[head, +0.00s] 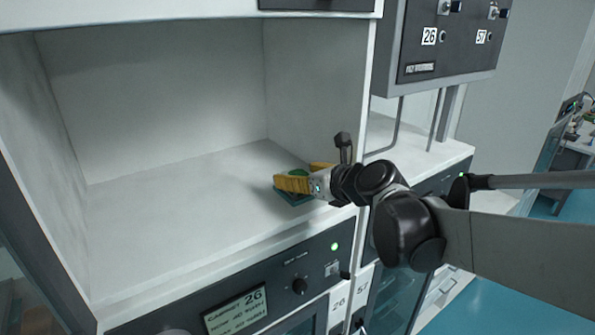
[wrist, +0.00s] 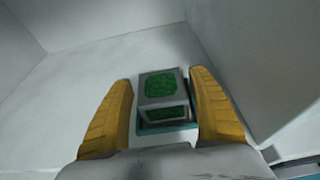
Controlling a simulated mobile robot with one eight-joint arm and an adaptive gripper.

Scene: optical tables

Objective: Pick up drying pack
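The drying pack is a small grey-edged box with green panels on its top and front. It shows in the wrist view (wrist: 161,86), between the two yellow fingers of my gripper (wrist: 160,102). A gap shows on its left side, and a narrower one on its right, so the fingers are apart from it. It sits on a teal base (wrist: 168,127). In the head view my gripper (head: 305,178) is at the right front of the white compartment, and only a bit of the pack's green top (head: 298,173) shows; the yellow fingers hide the rest.
The compartment floor (head: 170,210) is bare to the left and behind. Its right wall (head: 315,85) stands close to my gripper. A front panel with a knob (head: 300,286) and a screen (head: 235,310) lies below the floor's edge. A dark control box (head: 440,45) hangs at right.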

